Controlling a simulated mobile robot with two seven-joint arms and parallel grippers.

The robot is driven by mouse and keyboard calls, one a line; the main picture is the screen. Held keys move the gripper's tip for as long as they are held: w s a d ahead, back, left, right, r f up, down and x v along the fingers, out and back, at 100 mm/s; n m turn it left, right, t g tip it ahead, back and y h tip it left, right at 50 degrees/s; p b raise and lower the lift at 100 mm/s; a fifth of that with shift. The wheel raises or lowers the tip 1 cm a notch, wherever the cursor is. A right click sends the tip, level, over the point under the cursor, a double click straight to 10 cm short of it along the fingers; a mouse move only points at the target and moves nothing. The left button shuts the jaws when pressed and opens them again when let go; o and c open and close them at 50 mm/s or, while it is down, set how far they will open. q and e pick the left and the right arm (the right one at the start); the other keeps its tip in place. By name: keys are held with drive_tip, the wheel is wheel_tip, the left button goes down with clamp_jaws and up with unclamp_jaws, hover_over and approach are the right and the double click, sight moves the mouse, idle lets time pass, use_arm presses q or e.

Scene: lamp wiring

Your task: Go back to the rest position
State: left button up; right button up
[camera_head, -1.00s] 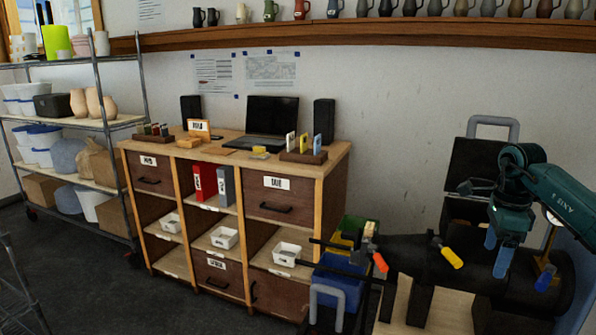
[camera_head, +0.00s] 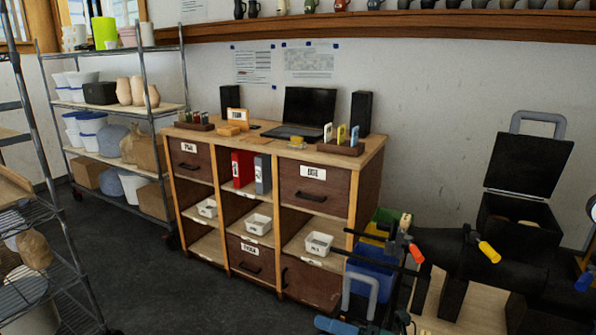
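Neither of my grippers shows in the head view.
A wire shelf (camera_head: 120,113) stands at the left, another rack (camera_head: 60,262) nearer. At the right are an open black toolbox (camera_head: 525,165), a red-handled clamp (camera_head: 416,252), a yellow-handled clamp (camera_head: 488,251) and a blue bin (camera_head: 372,275). Dark floor is clear before the cabinet.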

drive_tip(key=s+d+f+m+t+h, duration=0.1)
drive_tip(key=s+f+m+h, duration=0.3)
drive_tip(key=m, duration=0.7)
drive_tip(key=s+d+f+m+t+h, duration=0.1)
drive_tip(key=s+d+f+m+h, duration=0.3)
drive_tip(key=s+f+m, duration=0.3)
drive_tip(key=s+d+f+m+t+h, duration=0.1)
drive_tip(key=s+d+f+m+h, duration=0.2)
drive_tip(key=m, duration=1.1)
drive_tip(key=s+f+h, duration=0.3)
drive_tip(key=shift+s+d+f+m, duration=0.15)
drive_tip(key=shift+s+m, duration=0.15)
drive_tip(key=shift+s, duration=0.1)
